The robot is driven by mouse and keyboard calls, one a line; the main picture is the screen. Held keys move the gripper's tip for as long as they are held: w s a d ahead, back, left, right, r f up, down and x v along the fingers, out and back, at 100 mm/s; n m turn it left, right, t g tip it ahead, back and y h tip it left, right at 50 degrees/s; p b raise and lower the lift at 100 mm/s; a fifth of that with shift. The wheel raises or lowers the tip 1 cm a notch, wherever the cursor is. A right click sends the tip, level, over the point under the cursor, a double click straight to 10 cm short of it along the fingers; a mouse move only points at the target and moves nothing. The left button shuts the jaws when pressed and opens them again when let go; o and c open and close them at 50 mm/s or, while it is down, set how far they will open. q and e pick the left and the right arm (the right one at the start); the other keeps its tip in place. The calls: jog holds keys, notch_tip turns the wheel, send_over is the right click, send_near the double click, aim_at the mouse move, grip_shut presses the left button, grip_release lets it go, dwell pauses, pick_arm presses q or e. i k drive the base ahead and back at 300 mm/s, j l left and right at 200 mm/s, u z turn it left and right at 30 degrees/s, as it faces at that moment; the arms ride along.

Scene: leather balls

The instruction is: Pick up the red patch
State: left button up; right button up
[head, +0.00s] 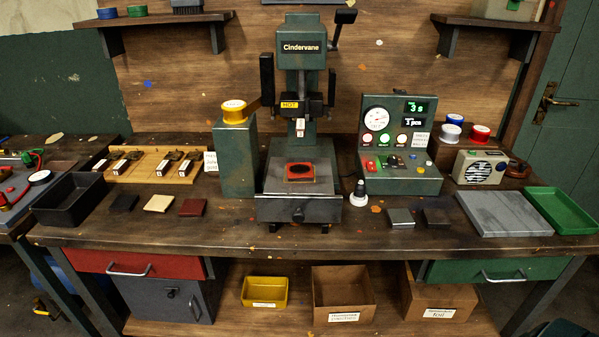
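A dark red square patch (192,207) lies flat on the workbench, left of the press. It is at the right end of a short row with a black patch (123,203) and a beige patch (158,203). A brighter orange-red piece with a black centre (300,172) sits on the bed of the green Cindervane press (298,208). Neither of my grippers shows in the head view.
A black tray (70,201) stands left of the patches, with a wooden stamp rack (155,170) behind them. A control box (400,180), grey slab (503,214) and green tray (562,210) are to the right. The bench front before the patches is clear.

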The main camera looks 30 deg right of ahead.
aim_at(296, 171)
jog(key=i+l, duration=0.1)
jog(key=l, duration=0.35)
jog(key=l+z, duration=0.15)
jog(key=l, duration=0.25)
jog(key=i+l, duration=0.15)
jog(key=l, duration=0.3)
jog(key=i+l+z, duration=0.15)
jog(key=l, duration=0.25)
jog(key=i+l, duration=0.1)
jog(key=l, duration=0.3)
jog(key=z, duration=0.05)
